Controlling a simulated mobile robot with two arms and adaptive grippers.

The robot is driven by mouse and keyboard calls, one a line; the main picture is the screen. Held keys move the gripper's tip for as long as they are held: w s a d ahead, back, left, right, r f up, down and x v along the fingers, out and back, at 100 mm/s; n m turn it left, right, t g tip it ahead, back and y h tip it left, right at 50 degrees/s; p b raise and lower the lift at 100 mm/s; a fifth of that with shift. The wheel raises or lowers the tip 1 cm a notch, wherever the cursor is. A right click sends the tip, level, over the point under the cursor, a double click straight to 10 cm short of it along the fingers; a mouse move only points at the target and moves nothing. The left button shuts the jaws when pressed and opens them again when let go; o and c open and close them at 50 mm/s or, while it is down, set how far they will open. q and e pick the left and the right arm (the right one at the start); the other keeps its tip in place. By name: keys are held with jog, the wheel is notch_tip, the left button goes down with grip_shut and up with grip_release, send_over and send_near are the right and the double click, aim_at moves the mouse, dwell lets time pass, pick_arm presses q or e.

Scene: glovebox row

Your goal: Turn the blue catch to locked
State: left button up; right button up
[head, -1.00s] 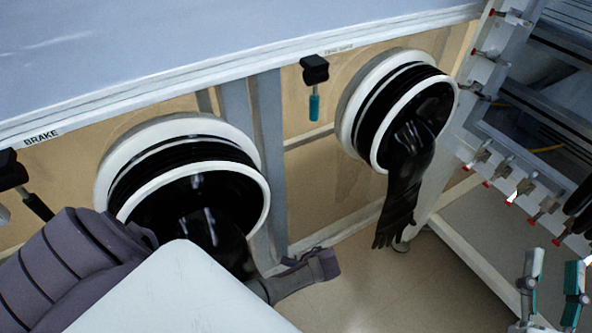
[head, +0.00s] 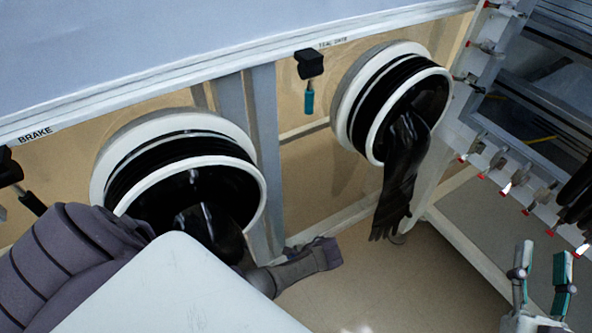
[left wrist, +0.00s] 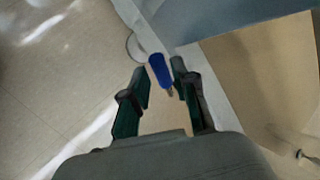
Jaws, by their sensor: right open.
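The blue catch (left wrist: 159,69) shows in the left wrist view as a short blue handle with a small brownish end. My left gripper (left wrist: 161,78) has its two dark green fingers spread, with the handle at or just beyond the gap between their tips. I cannot tell whether a finger touches it. I do not make out the blue catch in the head view. The left fingers are not clear there either. My right gripper (head: 540,280) is open and empty at the lower right of the head view, its fingers with teal pads pointing up.
Two glove ports (head: 185,180) and (head: 395,105) with black gloves stick out of the tan panel. A teal-handled catch (head: 309,100) hangs between them. A black-handled catch (head: 28,195) is under "BRAKE". A rack (head: 520,180) with red-tipped pegs stands at the right.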

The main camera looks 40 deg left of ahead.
pick_arm(q)
jog(key=v, duration=1.2)
